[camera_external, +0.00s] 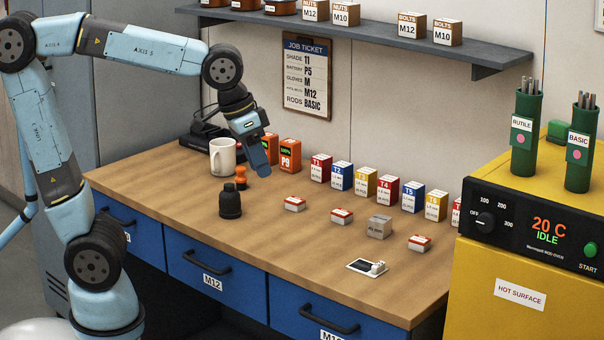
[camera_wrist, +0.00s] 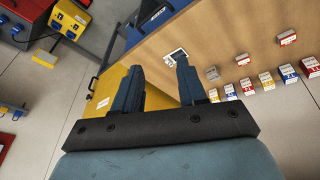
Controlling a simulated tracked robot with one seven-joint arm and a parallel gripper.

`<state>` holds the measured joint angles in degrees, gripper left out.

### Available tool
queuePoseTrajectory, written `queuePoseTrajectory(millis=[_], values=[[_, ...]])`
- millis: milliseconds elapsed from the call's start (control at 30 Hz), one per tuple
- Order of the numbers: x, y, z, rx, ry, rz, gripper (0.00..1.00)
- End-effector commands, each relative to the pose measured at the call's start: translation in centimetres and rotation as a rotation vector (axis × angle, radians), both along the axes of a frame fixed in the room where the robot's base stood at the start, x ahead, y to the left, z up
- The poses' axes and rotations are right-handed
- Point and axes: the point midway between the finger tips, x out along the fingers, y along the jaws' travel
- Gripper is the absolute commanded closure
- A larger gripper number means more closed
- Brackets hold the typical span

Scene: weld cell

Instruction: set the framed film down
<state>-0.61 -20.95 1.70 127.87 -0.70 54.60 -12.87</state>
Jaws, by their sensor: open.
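The framed film (camera_external: 361,266) is a small dark film in a white frame with a white piece at its right end. It lies flat on the bench top (camera_external: 290,225), near the front right edge. It also shows small in the wrist view (camera_wrist: 177,54), beyond my fingers. My gripper (camera_external: 262,168) is open and empty, pointing down above the back left of the bench, well away from the film. In the wrist view its two fingers (camera_wrist: 158,70) stand apart with nothing between them.
A white mug (camera_external: 222,157), an orange stamp (camera_external: 241,178) and a black bottle (camera_external: 230,202) stand near my gripper. Red-and-white boxes (camera_external: 341,216) and a grey box (camera_external: 379,227) lie near the film. A yellow oven (camera_external: 520,270) stands at right.

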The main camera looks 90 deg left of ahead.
Motion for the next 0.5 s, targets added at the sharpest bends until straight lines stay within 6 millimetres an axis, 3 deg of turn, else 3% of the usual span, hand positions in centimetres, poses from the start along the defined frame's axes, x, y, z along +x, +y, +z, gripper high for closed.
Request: queuePoseTrajectory(millis=[100,300,500], values=[[-3.6,-0.5,0.1,0.023,-0.046,-0.061,0.59],[-8.8,-1.0,-0.7,0.067,-0.112,-0.16,0.59],[-12.2,-1.3,-1.7,0.102,-0.157,-0.226,0.59]])
